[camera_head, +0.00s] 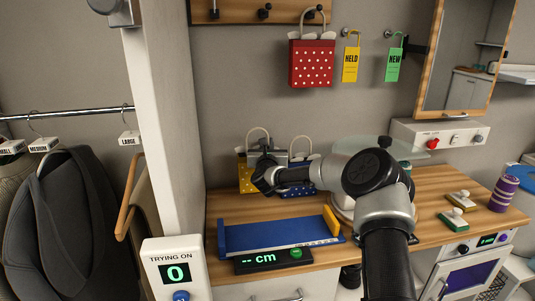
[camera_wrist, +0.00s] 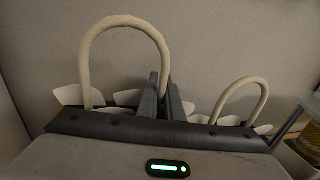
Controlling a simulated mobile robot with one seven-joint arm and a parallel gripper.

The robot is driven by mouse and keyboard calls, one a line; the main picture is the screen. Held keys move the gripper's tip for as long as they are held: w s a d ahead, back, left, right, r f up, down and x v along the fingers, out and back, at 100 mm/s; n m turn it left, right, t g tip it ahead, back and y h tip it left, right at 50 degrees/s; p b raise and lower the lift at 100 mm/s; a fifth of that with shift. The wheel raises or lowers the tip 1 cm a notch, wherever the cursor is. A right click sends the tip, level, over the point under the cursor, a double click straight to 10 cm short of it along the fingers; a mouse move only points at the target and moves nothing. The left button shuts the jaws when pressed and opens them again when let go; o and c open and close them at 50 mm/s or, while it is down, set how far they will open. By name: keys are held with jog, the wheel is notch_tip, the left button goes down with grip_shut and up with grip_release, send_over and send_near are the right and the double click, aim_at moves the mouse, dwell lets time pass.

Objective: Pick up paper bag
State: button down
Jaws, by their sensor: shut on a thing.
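A yellow paper bag (camera_head: 243,180) with a pale loop handle is at the back left of the wooden counter, partly hidden by my gripper. A blue dotted paper bag (camera_head: 297,189) with a similar handle is just right of it. My gripper (camera_head: 270,163) is at the top of the yellow bag. In the wrist view, my fingers (camera_wrist: 173,92) are shut on the right leg of the larger handle (camera_wrist: 103,28). The blue bag's handle (camera_wrist: 243,88) stands free to the right. I cannot tell whether the yellow bag touches the counter.
A red dotted bag (camera_head: 312,66) hangs on the wall rack above, beside yellow and green tags. A blue measuring tray (camera_head: 275,236) and a cm display (camera_head: 272,260) lie in front. A white post (camera_head: 170,120) stands close left. Stamps and a purple roll sit at right.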

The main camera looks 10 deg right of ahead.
notch_tip(320, 180, up, 14)
jog(key=shift+r+p, duration=0.1)
jog(key=shift+p, duration=0.3)
dwell(0.3)
